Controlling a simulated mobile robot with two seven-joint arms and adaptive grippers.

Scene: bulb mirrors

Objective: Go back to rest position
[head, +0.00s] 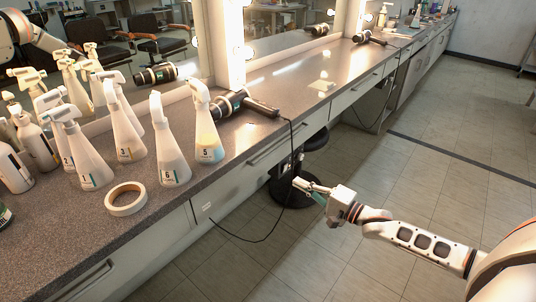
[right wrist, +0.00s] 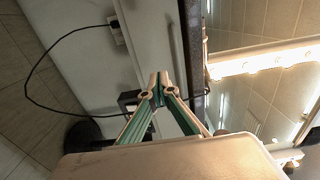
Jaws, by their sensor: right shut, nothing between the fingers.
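My right gripper (head: 299,183) is at the end of my right arm, which comes in from the right edge of the head view. It hangs over the floor in front of the counter (head: 165,220), apart from it, and holds nothing. In the right wrist view its fingertips (right wrist: 158,77) meet and are shut. My left gripper is not visible. A white arm part shows at the top left of the head view; I cannot tell whether it is a reflection.
Numbered spray bottles (head: 173,145) crowd the left of the counter, with a tape roll (head: 126,208) in front. A hair dryer (head: 262,107) trails a black cord (head: 277,222) over the counter's edge. A stool (head: 281,186) stands below. The floor (head: 430,160) to the right is clear.

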